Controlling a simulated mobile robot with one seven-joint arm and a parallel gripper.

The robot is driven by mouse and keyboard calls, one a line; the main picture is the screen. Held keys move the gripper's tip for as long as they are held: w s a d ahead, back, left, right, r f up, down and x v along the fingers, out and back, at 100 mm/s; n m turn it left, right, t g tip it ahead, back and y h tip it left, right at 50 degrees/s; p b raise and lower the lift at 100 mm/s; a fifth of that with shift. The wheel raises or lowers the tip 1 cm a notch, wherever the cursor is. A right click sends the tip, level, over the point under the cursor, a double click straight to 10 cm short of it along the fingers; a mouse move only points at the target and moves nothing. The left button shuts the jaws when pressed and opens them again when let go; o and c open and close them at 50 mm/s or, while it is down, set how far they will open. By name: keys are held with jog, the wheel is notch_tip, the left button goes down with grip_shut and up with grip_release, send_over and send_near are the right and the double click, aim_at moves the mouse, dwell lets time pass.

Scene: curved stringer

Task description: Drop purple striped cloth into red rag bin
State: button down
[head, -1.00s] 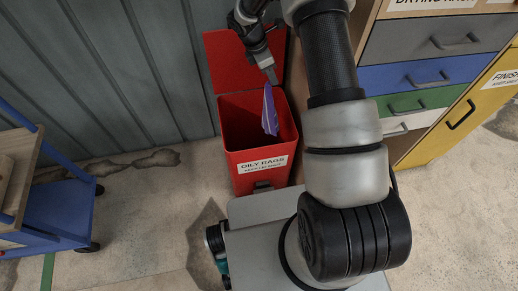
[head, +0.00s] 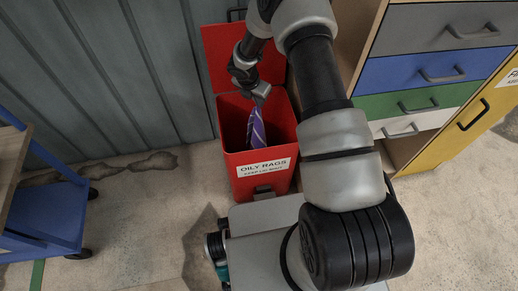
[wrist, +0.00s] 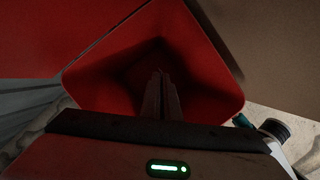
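The purple striped cloth (head: 256,128) hangs folded and narrow below my gripper (head: 259,98), inside the mouth of the red rag bin (head: 240,163). The bin carries a label reading "OILY RAGS", and its red lid (head: 222,62) stands open at the back. My gripper is shut on the cloth's top end, at about the height of the bin's opening. In the wrist view, my gripper (wrist: 161,80) points down into the dark red interior of the bin (wrist: 215,95). The cloth cannot be made out clearly there.
A drawer cabinet (head: 435,68) with grey, blue, green and white fronts stands right of the bin. A blue cart (head: 45,210) is at the left. A corrugated grey wall (head: 120,80) is behind. Concrete floor (head: 130,215) lies open between cart and bin.

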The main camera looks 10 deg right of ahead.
jog(key=shift+f+b, duration=0.3)
jog(key=shift+f, duration=0.5)
jog(key=c, duration=0.6)
grip_release()
jog(key=shift+c, duration=0.2)
notch_tip(320, 180, up, 6)
jog(key=g+y+p, duration=0.1)
jog(key=p, duration=0.8)
jog(key=shift+s+a+g+y, duration=0.3)
jog(key=shift+s+a, duration=0.1)
